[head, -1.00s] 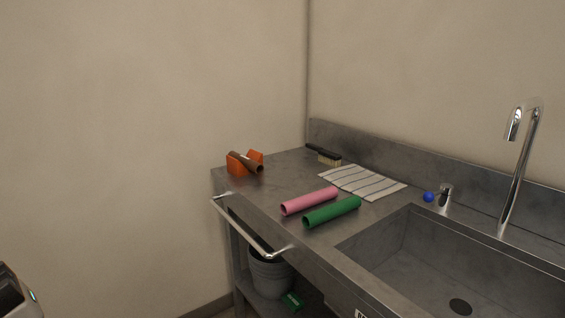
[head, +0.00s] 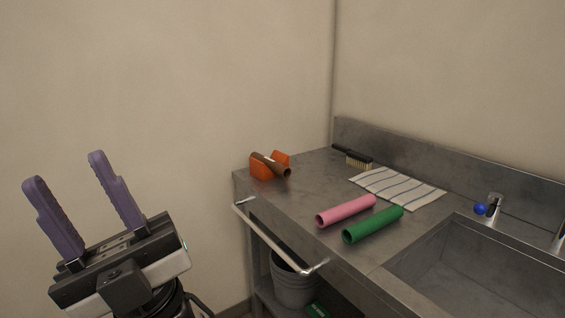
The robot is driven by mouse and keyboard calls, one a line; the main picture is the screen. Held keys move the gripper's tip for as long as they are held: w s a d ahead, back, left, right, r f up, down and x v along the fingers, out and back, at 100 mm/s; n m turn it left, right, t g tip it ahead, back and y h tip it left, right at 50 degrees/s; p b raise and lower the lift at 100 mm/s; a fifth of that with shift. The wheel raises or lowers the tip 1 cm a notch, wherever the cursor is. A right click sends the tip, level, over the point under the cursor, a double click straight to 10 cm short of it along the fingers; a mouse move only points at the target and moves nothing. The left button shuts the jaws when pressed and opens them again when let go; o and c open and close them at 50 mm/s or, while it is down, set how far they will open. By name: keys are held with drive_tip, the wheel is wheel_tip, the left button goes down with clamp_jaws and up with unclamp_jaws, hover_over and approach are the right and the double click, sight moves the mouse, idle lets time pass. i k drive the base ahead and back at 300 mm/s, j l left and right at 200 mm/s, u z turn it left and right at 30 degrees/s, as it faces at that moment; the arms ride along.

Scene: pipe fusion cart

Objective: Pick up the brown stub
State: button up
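The brown stub (head: 270,164) is a short tube lying tilted across an orange holder (head: 262,172) at the far left corner of the steel counter. Its open end faces right and toward me. My gripper (head: 66,168) is at the left of the head view, with two purple fingers pointing up and spread apart. Nothing is between the fingers. It is well to the left of the stub and apart from the counter.
A pink tube (head: 346,211) and a green tube (head: 373,225) lie on the counter (head: 315,178). A striped cloth (head: 398,188) and a brush (head: 353,157) lie behind them. A rail (head: 268,238) runs along the front edge. A sink (head: 480,265) is at right.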

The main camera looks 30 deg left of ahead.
sight(285, 172)
drive_tip(key=j+z, duration=0.2)
drive_tip(key=j, duration=0.85)
drive_tip(key=i+j, duration=0.3)
drive_tip(key=j, duration=0.15)
drive_tip(key=i+j, duration=0.3)
drive_tip(key=j+z, duration=0.05)
drive_tip(key=j, duration=0.05)
